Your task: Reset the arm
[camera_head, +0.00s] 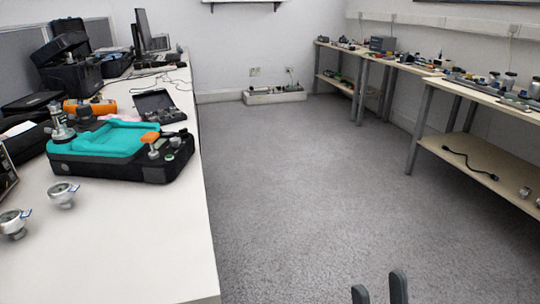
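My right gripper (379,288) shows at the bottom edge, right of centre, over the grey carpet. Only its two dark fingertips are visible; they stand apart with a gap between them and nothing in it. It is well away from both the left table and the right benches. My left gripper and arm are not in view. The rest of my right arm is below the picture.
A white table (130,240) fills the left side, with a teal-topped black device (105,140), two metal fittings (62,195) and black cases (70,75). Workbenches (470,92) line the right wall. The carpet (300,180) between is clear.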

